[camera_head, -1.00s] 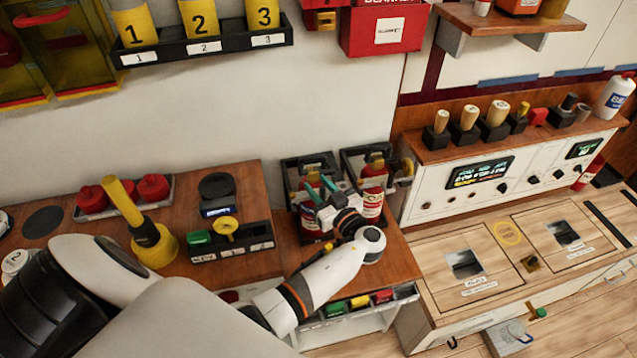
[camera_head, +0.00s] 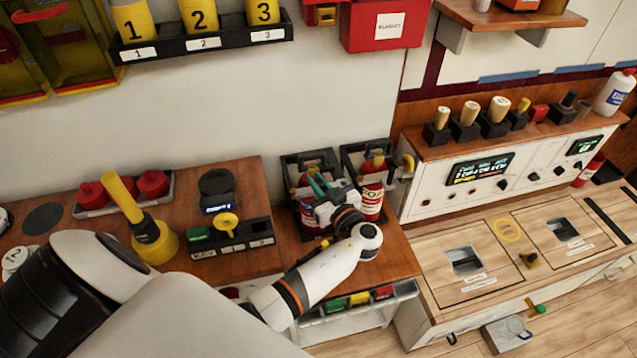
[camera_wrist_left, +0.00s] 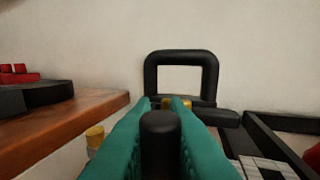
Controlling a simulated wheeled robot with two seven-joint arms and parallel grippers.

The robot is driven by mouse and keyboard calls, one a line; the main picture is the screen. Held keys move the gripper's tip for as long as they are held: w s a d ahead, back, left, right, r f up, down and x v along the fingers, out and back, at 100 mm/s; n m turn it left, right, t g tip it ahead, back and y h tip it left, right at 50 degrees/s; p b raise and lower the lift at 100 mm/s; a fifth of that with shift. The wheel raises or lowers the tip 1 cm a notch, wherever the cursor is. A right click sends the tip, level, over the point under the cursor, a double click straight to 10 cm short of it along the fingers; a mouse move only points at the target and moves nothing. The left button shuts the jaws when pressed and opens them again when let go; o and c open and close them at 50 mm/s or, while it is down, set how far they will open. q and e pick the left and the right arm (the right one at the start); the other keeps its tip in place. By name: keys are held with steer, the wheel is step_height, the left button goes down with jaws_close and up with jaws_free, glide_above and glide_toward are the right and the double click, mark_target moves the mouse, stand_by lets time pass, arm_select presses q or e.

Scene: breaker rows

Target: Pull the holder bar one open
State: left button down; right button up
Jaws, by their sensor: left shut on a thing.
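Two black holders stand side by side on the wooden bench, each with a red fire extinguisher. The left holder (camera_head: 300,160) is partly hidden by my left gripper (camera_head: 318,184). In the left wrist view, the green fingers of my left gripper (camera_wrist_left: 160,140) are shut on a black rounded bar (camera_wrist_left: 160,125), seen end-on between them. This looks like the holder bar of the left holder. A black square loop (camera_wrist_left: 182,75) stands upright just beyond. The right holder (camera_head: 353,158) holds a red extinguisher (camera_head: 371,190). My right gripper is not in view.
A black tray with a yellow knob (camera_head: 226,224) and a yellow handle on a round base (camera_head: 150,243) are left of the holders. A white control panel (camera_head: 425,200) stands close on the right. Small coloured bins (camera_head: 358,299) are under the bench front.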

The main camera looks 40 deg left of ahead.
arm_select(q)
steer(key=m+t+h+b, duration=0.1)
steer(key=s+m+t+h+b, duration=0.1)
steer(key=t, duration=0.1)
steer(key=s+d+m+t+h+b, duration=0.1)
steer(key=m+t, duration=0.1)
steer(key=shift+s+f, duration=0.1)
steer(key=shift+f, duration=0.15)
steer(key=m+t+h+b, duration=0.1)
steer(key=s+m+t+h+b, duration=0.1)
steer(key=m+t+h+b, duration=0.1)
steer(key=h, duration=0.1)
steer(key=shift+s+d+r, duration=0.15)
steer(key=shift+s+r, duration=0.1)
steer(key=shift+s, duration=0.05)
steer(key=c, duration=1.4)
jaws_free()
steer(key=shift+s+d, duration=0.1)
